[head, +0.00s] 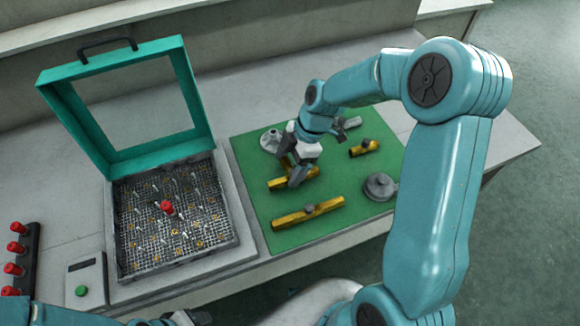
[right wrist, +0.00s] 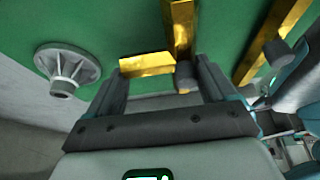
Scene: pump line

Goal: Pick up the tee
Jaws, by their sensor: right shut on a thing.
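The tee (head: 278,184) is a yellow brass piece with a straight body and a side branch, at the left middle of the green mat. My right gripper (head: 297,175) reaches down over it and partly covers it in the head view. In the right wrist view the tee (right wrist: 147,65) lies between the two dark fingers, and the right gripper (right wrist: 168,88) is shut on it. I cannot tell whether it is lifted off the mat. Part of my left gripper (head: 188,318) shows at the bottom edge of the head view, cut off; its jaws are not clear.
On the green mat (head: 250,200) lie a long brass bar with a grey knob (head: 308,212), a short one (head: 364,147) and grey flanged parts (head: 380,187). Left stand an open teal-lidded case (head: 178,262) with a red-topped item, a button box (head: 86,278) and a rack of red-capped items (head: 16,247).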

